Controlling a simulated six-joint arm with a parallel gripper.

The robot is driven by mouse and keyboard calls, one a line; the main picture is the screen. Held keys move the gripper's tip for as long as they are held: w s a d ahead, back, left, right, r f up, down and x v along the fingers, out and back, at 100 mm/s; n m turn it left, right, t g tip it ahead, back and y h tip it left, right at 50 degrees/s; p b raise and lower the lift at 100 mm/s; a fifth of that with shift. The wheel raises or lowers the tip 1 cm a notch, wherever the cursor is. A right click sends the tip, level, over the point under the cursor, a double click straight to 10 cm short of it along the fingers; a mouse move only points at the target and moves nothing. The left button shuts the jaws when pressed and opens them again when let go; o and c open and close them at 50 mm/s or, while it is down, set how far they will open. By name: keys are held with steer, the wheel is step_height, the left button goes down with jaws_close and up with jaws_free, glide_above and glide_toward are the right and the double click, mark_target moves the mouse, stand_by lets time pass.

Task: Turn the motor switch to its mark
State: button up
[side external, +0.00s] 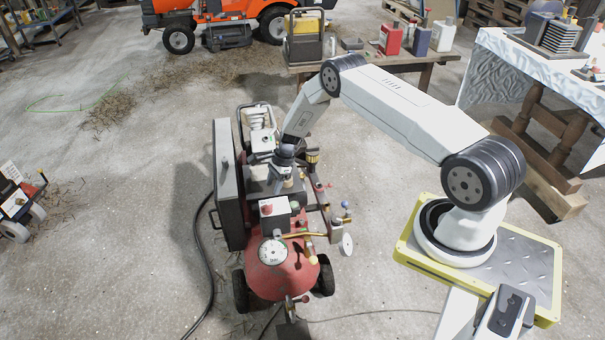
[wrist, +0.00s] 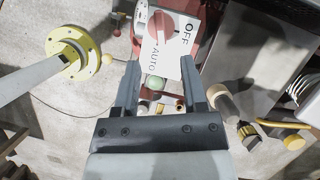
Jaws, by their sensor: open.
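The motor switch is a red knob (wrist: 178,30) on a white plate (wrist: 155,66) lettered OFF and AUTO, at the top middle of the wrist view. OFF is right of the knob and AUTO is below it. I cannot tell exactly where the knob points. In the side view the switch box (side external: 280,219) sits above the red compressor tank (side external: 288,281). My gripper (wrist: 160,66) is open and empty, with its fingertips on either side of the plate's lower part, short of the knob. In the side view my gripper (side external: 281,178) is over the compressor, just behind the switch box.
A dial gauge (side external: 272,252) is on the tank front, with brass fittings and a second gauge (side external: 347,244) at right. A grey panel (side external: 227,180) stands left of the gripper. A small pale green ball (wrist: 155,82) shows between the fingers. Floor to the left is mostly clear.

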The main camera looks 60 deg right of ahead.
mark_target(267, 205)
steer(key=shift+f, duration=0.2)
steer(key=shift+x, duration=3.75)
steer(key=shift+w+a, duration=0.1)
steer(key=shift+r, duration=0.1)
jaws_close()
